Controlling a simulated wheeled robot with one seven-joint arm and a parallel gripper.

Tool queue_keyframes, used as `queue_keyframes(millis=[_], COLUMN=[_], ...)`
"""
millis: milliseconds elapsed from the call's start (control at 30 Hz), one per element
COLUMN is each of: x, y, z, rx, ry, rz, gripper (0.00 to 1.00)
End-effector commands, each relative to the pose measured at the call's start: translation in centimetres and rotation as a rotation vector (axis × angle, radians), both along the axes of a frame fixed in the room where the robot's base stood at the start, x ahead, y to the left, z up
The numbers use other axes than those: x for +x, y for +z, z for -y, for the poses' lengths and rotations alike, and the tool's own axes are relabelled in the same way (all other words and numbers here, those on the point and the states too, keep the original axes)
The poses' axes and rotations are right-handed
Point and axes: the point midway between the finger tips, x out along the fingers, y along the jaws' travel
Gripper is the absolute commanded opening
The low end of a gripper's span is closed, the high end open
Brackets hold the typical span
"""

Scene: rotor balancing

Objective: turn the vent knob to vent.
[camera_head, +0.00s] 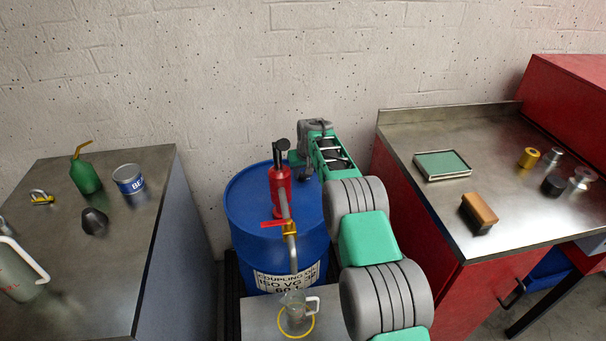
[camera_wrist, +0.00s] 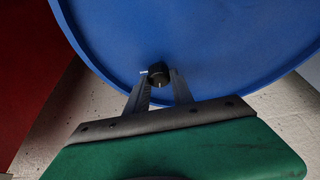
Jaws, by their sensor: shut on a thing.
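The vent knob (camera_wrist: 159,75) is a small black knob with a light mark, on the blue lid of the drum, near its rim. My gripper (camera_wrist: 160,86) is shut on it, with one dark finger on each side, in the wrist view. The blue drum (camera_head: 243,212) stands in the middle of the head view with a white label on its front. In the head view my gripper (camera_head: 303,170) reaches down at the drum's far right side, and the knob is hidden there.
A red pump (camera_head: 281,190) with a spout and red lever stands on the drum. A clear jug (camera_head: 297,312) sits below the spout. A steel bench (camera_head: 60,240) stands left, with cans and an oiler. A red-sided bench (camera_head: 420,230) stands right, close to my arm.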

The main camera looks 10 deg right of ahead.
Motion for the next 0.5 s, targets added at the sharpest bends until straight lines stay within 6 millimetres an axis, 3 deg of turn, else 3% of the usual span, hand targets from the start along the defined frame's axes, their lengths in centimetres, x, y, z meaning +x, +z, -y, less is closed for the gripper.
queue_keyframes(millis=[167, 433, 467, 500], x=[0.04, 0.01, 0.02, 0.02], y=[-0.13, 0.02, 0.02, 0.02], z=[-0.15, -0.08, -0.08, -0.07], rx=[0.000, 0.000, 0.000, 0.000], ry=[-0.164, -0.176, -0.176, -0.176], rz=[0.002, 0.002, 0.002, 0.002], gripper=[0.00, 0.00, 0.31, 0.34])
